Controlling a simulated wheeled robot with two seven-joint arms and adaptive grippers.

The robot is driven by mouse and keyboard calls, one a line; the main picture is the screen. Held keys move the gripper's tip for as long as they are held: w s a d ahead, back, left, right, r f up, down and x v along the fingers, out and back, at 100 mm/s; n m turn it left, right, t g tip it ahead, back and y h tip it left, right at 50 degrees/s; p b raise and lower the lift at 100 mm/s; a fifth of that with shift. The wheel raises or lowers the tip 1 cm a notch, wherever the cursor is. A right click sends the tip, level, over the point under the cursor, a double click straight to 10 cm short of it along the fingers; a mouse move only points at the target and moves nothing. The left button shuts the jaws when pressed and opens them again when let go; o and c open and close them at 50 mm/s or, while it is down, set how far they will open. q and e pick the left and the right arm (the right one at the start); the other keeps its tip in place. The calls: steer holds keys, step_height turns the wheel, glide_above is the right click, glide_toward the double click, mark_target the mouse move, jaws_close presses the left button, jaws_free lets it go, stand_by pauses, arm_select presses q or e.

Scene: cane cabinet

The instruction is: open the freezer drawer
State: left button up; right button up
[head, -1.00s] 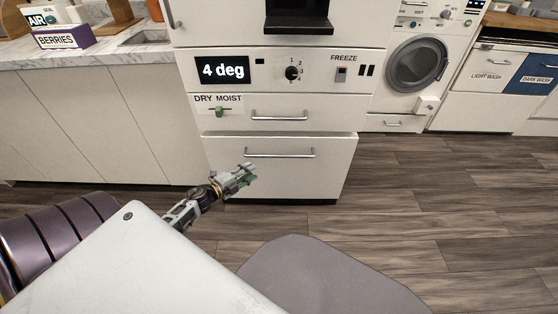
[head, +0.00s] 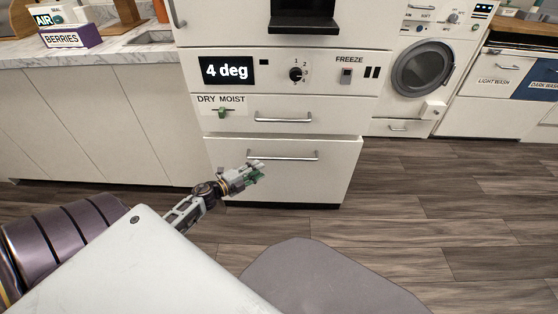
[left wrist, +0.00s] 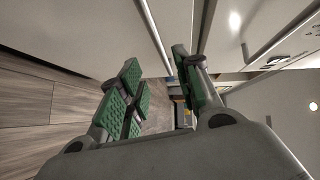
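The white fridge unit has a wide bottom drawer (head: 290,185) with a horizontal metal handle (head: 290,156) near its top edge. The drawer front looks shut or nearly so. My left gripper (head: 257,172) is at the left end of this handle, overlapping it in the head view. In the left wrist view its green-padded fingers (left wrist: 160,85) are apart, and the handle bar (left wrist: 155,32) runs toward the gap between them. I cannot tell whether they touch it. My right gripper is in neither view.
Above is a shallower drawer (head: 240,122) with its own handle, under a panel with a "4 deg" display (head: 226,71) and a FREEZE switch (head: 346,76). A counter (head: 90,120) stands left and a washer (head: 422,68) right. The wood floor (head: 430,205) before the drawer is clear.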

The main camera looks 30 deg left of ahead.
mark_target(279, 159)
arm_select(q)
steer(key=b+x, duration=0.3)
steer(key=x, duration=0.8)
steer(key=shift+w+f+b, duration=0.15)
steer(key=shift+w+b, duration=0.15)
steer(key=shift+w, duration=0.05)
steer(key=shift+w+d, duration=0.2)
steer(key=shift+w, duration=0.15)
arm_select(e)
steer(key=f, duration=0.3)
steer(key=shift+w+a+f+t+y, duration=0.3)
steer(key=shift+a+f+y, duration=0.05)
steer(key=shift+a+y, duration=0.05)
arm_select(q)
steer(key=shift+c, duration=0.4)
jaws_close()
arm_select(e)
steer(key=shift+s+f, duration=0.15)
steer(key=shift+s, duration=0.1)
